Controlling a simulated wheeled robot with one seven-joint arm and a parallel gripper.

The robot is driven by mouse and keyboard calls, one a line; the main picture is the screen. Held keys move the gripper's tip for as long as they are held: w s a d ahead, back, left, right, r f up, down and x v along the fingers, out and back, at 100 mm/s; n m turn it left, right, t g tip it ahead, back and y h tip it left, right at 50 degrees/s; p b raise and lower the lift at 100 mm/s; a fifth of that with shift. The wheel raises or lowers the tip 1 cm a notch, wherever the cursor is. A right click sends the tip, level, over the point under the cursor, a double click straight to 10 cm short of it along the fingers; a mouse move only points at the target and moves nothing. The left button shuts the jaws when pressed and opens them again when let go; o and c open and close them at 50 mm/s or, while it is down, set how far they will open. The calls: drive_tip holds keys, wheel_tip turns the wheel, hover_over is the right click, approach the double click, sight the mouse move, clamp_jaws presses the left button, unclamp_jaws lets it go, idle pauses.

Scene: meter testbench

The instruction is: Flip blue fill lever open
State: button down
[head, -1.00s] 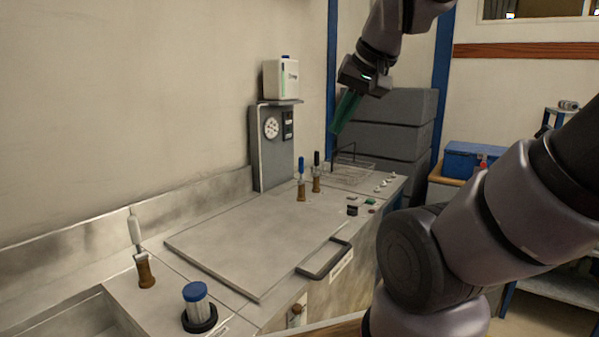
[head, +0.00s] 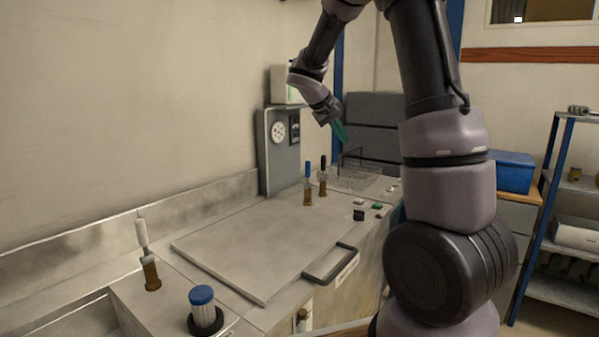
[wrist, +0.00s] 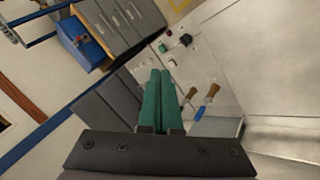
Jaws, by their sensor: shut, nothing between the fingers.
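The blue fill lever (head: 308,184) stands upright on a brown base on the bench, behind the flat lid. A black-handled lever (head: 322,176) stands just to its right. In the wrist view the blue lever (wrist: 206,101) lies right of the fingers, with the black lever (wrist: 191,94) between it and them. My gripper (head: 341,131) has green fingers, shut together and empty. It hangs in the air above and behind the levers, apart from both. The fingers also fill the middle of the wrist view (wrist: 158,100).
A grey gauge panel (head: 277,150) with a white box on top stands behind the levers. A wire basket (head: 358,176) sits to their right. The flat lid (head: 255,245) has a handle at its front. A white-handled lever (head: 142,233) and blue-capped cylinder (head: 203,308) stand at front left.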

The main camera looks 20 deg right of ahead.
drive_tip(key=w+f+n+t+h, duration=0.1)
drive_tip(key=w+f+n+h, duration=0.2)
drive_tip(key=w, duration=0.6)
drive_tip(key=n+t+h, duration=0.2)
drive_tip(key=n+t, duration=0.3)
drive_tip(key=t, duration=0.1)
approach(308, 175)
drive_tip(key=s+r, duration=0.3)
drive_tip(key=r, duration=0.3)
drive_tip(key=w+a+f+n+t+y, duration=0.1)
drive_tip(key=w+a+f+n+t, duration=0.2)
drive_tip(key=a+f, duration=0.2)
drive_tip(key=shift+w+a+t, duration=0.15)
drive_tip(key=shift+a+t, duration=0.25)
drive_tip(key=shift+a, duration=0.15)
drive_tip(key=w+d, duration=0.6)
drive_tip(key=d, duration=0.4)
